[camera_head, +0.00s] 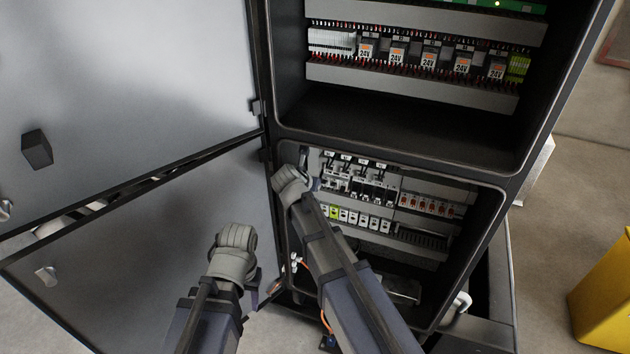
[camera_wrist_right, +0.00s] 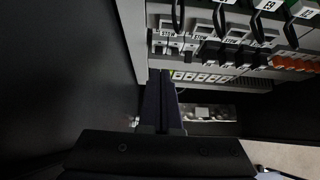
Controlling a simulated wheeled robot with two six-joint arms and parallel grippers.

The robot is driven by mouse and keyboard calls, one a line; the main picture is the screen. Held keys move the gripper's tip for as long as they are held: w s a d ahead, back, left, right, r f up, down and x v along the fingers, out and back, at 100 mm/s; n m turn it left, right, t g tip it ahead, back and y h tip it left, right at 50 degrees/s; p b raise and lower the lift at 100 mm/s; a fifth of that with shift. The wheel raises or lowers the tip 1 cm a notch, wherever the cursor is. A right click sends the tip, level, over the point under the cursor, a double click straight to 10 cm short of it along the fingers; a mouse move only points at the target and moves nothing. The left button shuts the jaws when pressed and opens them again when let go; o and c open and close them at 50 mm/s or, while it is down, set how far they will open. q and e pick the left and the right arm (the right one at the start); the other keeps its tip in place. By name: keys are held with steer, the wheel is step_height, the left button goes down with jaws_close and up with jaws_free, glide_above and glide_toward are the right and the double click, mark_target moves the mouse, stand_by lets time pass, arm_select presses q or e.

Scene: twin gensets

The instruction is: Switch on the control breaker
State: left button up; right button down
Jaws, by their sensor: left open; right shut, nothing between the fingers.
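The lower compartment of the open cabinet holds a row of breakers (camera_head: 345,184), with white ones at the left and black ones beside them. The row also shows in the right wrist view (camera_wrist_right: 205,45). Which one is the control breaker cannot be told; the labels are too small. My right gripper (camera_head: 304,158) is at the left edge of the compartment opening, near the row's left end. In the right wrist view its fingers (camera_wrist_right: 161,74) are shut and empty, pointing toward the leftmost breakers; contact cannot be told. My left gripper (camera_head: 264,290) is open, low in front of the cabinet's left edge.
Two grey doors (camera_head: 120,80) stand open at the left. Above is a compartment with 24V modules (camera_head: 430,58). Below the breakers is a row of terminals (camera_head: 360,218); red-marked modules (camera_head: 428,204) sit at the right. A yellow object (camera_head: 605,295) stands at the far right.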

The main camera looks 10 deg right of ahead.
steer(key=s+a+f+m+g+y+b, duration=0.1)
steer(key=s+a+f+m, duration=0.3)
steer(key=s+m, duration=0.4)
steer(key=s+a+f+m+g+y+b, duration=0.2)
steer(key=s+a+f+m+g, duration=0.2)
steer(key=s+m, duration=0.4)
steer(key=s+a+f+m+g+y+b, duration=0.1)
steer(key=s+a+f+m+g, duration=0.2)
steer(key=s+m, duration=0.6)
steer(key=shift+s+a+f+y, duration=0.3)
steer(key=shift+s+a+f, duration=0.25)
steer(key=shift+s, duration=1.65)
stand_by(1.6)
